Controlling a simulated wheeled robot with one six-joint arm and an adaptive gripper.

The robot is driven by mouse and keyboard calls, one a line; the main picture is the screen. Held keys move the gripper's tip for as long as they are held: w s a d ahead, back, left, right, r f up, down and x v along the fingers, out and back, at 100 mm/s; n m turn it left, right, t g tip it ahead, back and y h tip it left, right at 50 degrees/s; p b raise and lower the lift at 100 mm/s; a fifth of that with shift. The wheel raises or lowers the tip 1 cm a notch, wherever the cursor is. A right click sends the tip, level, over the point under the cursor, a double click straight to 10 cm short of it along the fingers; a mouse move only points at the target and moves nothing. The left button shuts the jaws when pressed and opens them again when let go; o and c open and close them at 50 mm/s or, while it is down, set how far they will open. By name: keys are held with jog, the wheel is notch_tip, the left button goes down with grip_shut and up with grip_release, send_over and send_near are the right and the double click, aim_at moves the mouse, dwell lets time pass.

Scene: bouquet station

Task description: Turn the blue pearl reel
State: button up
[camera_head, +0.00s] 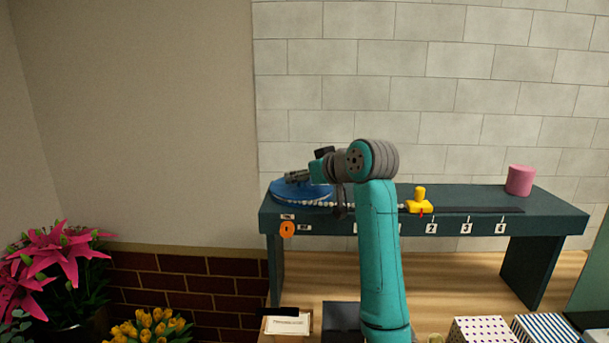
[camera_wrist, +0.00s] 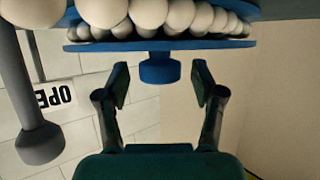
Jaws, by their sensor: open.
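The blue pearl reel (camera_head: 301,191) lies flat at the left end of the dark teal bench, partly hidden by my gripper (camera_head: 298,177). In the wrist view the reel's blue flange (camera_wrist: 100,46) crosses the top, with white pearls (camera_wrist: 150,14) wound beside it. A short blue knob (camera_wrist: 160,72) sticks out from the flange toward my gripper (camera_wrist: 160,84). My gripper is open, with one finger on each side of the knob. A visible gap separates each finger from the knob. A strand of white pearls (camera_head: 318,204) runs right from the reel, partly hidden behind my arm.
The bench (camera_head: 470,198) carries a yellow slider (camera_head: 420,205) by numbered tags and a pink cylinder (camera_head: 520,180). An orange disc (camera_head: 287,229) is on its front. A grey post (camera_wrist: 30,110) stands left in the wrist view. Flowers (camera_head: 58,262) are at lower left.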

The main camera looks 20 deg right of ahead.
grip_shut()
jog(key=shift+a+m+t+h, duration=0.25)
jog(key=shift+m+t+h, duration=0.05)
jog(key=shift+m+h, duration=2.7)
jog(key=shift+h, duration=0.5)
grip_release()
jog(key=shift+a, duration=0.1)
